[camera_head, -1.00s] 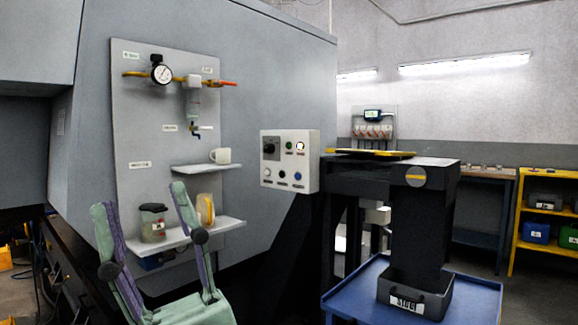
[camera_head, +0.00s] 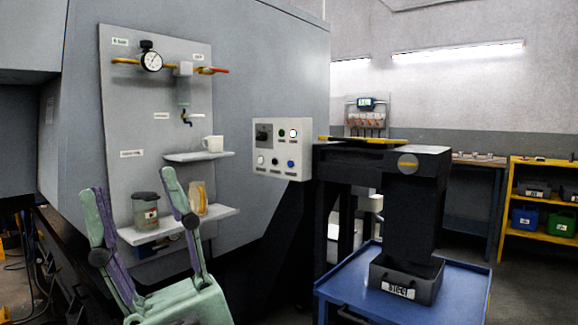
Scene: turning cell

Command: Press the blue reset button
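A white control panel (camera_head: 304,138) is mounted on the side of the grey machine, right of the picture's middle-left. The blue button (camera_head: 291,164) is at the right end of its lower row, beside a dark button and a white button. My gripper (camera_head: 132,182), pale green and purple, reaches up from the lower left. Its two fingers stand well apart with nothing between them. It is to the left of the control panel and not touching it. All of the blue button's face is in view.
A grey board (camera_head: 122,85) left of the panel carries a pressure gauge (camera_head: 151,61) and two shelves with a white mug (camera_head: 212,143), a lidded jar (camera_head: 146,210) and a yellow-edged item. A blue cart (camera_head: 463,290) with a grey bin (camera_head: 376,271) stands at the lower right.

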